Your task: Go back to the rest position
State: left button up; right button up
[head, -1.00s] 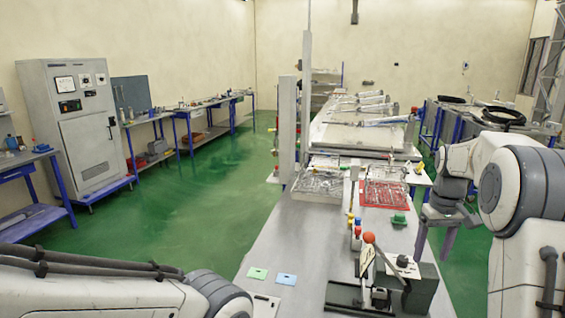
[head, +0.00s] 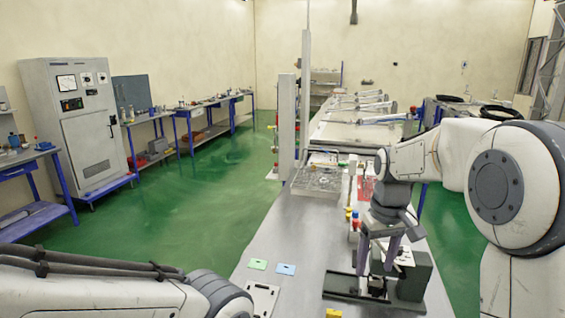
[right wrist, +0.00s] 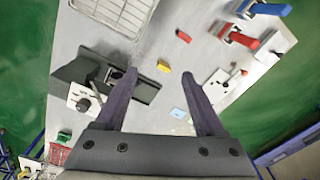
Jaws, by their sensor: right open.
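My right gripper (head: 377,262) is over the bench (head: 318,215), just above a dark fixture (head: 415,285) with a white plate. It hides part of the fixture. In the right wrist view, my right gripper (right wrist: 160,77) is open, with nothing between its two fingers. The fixture (right wrist: 70,72) is left of the fingers there. A small yellow block (right wrist: 163,66) lies on the bench beyond the fingertips. My left arm (head: 100,295) enters at the lower left of the head view; its gripper is out of view.
A green tag (head: 257,264) and a blue tag (head: 286,268) lie on the bench's near left part. A clear tray (head: 316,180) and a partly hidden red rack (head: 366,188) are farther back. A grey cabinet (head: 85,130) stands left. Green floor (head: 190,215) is open between.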

jog(key=s+a+f+n+b, duration=0.1)
jog(key=s+a+f+n, duration=0.15)
jog(key=s+a, duration=0.95)
jog(key=s+a+f+n, duration=0.1)
jog(key=s+f, duration=0.1)
jog(key=s, duration=0.5)
jog(key=s+a+f+n+b, duration=0.1)
jog(key=s+a+f, duration=0.1)
jog(key=s, duration=0.5)
jog(key=shift+s+a+f+y, duration=0.2)
jog(key=shift+f+y, duration=0.1)
jog(key=shift+f, duration=0.1)
